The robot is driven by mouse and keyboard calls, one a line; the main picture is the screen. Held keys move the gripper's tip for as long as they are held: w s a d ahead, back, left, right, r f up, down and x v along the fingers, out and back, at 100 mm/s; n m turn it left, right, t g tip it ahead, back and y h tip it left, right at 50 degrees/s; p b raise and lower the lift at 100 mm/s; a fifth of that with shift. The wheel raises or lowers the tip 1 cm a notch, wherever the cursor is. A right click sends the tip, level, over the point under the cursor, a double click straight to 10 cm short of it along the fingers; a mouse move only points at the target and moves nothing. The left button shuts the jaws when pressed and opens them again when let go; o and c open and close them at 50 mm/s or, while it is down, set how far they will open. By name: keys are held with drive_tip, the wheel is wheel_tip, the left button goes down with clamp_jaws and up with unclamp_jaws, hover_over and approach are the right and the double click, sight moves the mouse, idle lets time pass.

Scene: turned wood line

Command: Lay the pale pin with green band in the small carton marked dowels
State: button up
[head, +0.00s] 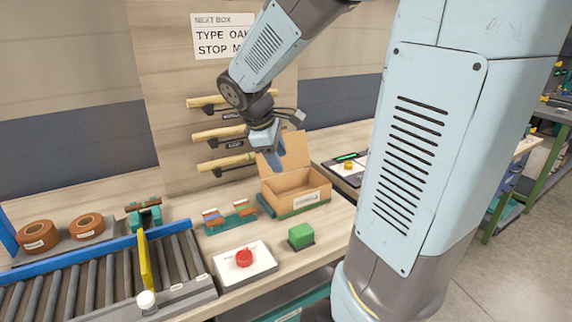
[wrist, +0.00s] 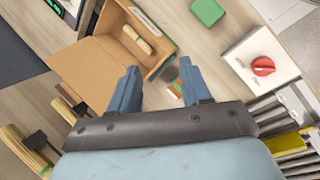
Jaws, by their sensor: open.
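The small open carton (head: 297,188) stands on the bench with its back flap raised and a white label on its front. The label is too small to read surely. In the wrist view, a pale pin (wrist: 134,37) lies inside the carton (wrist: 92,66), close to the labelled wall; I cannot make out its band colour surely. The carton's front wall hides it in the head view. My gripper (head: 276,157) is above the back left of the carton, fingers down. In the wrist view my gripper (wrist: 161,84) is open, with nothing held between its fingers.
A small green rack (head: 231,219) with short banded pieces stands left of the carton. A green block (head: 301,236) and a red knob on a white box (head: 244,259) are in front. Long pale dowels (head: 222,133) rest on wall pegs behind. A roller conveyor (head: 110,275) is at left.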

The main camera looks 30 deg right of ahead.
drive_tip(key=s+a+r+m+t+y, duration=0.2)
drive_tip(key=s+r+m, duration=0.1)
drive_tip(key=s+m, duration=0.2)
drive_tip(key=s+a+r+m+t+y, duration=0.2)
drive_tip(key=s+m, duration=0.3)
drive_tip(key=s, duration=0.5)
drive_tip(key=shift+s+a+r+y, duration=0.2)
drive_tip(key=shift+a+r+y, duration=0.25)
drive_tip(key=shift+a, duration=0.25)
drive_tip(key=shift+c, duration=0.5)
